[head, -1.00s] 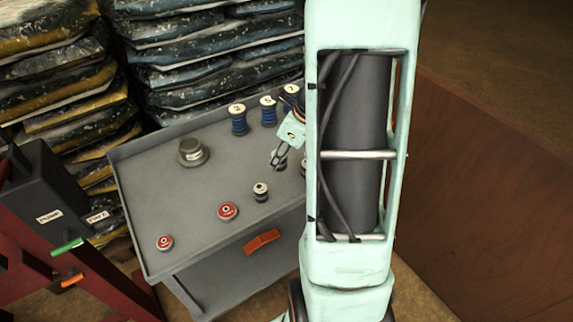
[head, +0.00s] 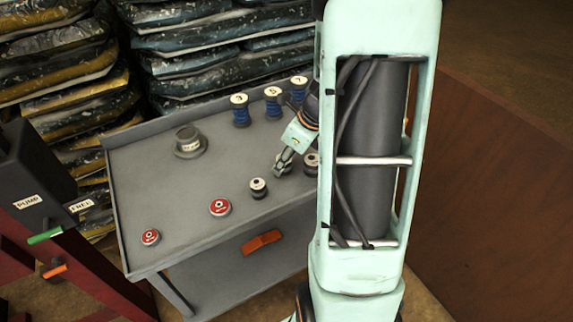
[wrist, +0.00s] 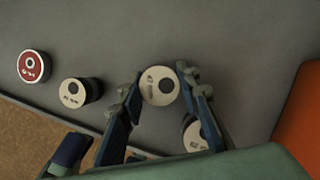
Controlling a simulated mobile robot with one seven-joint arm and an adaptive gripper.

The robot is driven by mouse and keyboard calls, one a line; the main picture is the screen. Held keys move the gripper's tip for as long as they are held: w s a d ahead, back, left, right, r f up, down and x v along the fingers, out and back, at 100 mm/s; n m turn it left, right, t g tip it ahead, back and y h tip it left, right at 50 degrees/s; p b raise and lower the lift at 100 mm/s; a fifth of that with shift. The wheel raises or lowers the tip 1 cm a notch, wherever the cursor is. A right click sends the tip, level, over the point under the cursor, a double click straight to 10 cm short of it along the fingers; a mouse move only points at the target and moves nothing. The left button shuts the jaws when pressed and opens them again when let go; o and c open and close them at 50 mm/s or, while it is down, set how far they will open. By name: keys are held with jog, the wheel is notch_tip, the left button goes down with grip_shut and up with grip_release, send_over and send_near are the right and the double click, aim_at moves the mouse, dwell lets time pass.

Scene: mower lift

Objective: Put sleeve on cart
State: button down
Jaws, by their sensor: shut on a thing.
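My gripper (head: 284,164) is over the right part of the grey cart top (head: 190,185). It is shut on a dark sleeve with a pale, marked top (wrist: 160,86), which sits between the two fingers in the wrist view. In the head view the fingers largely hide this sleeve; I cannot tell whether it touches the cart. A similar pale-topped piece (head: 258,188) stands to its left, and another (head: 311,164) to its right, partly behind my arm. Both also show in the wrist view, at left (wrist: 74,93) and at lower right (wrist: 197,135).
Two red-topped pieces (head: 220,207) (head: 150,237) and a grey flanged part (head: 188,142) are on the cart. Blue spools (head: 240,110) stand along its back. An orange item (head: 262,242) lies on the lower shelf. A red-and-black lift (head: 40,175) stands left; stacked bags are behind.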

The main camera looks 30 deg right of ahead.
jog(key=c, duration=1.4)
grip_release()
jog(key=shift+f, duration=0.1)
jog(key=shift+c, duration=0.2)
jog(key=shift+r, duration=0.35)
jog(key=p+v, duration=0.3)
jog(key=v, duration=0.8)
jog(key=shift+r, duration=0.3)
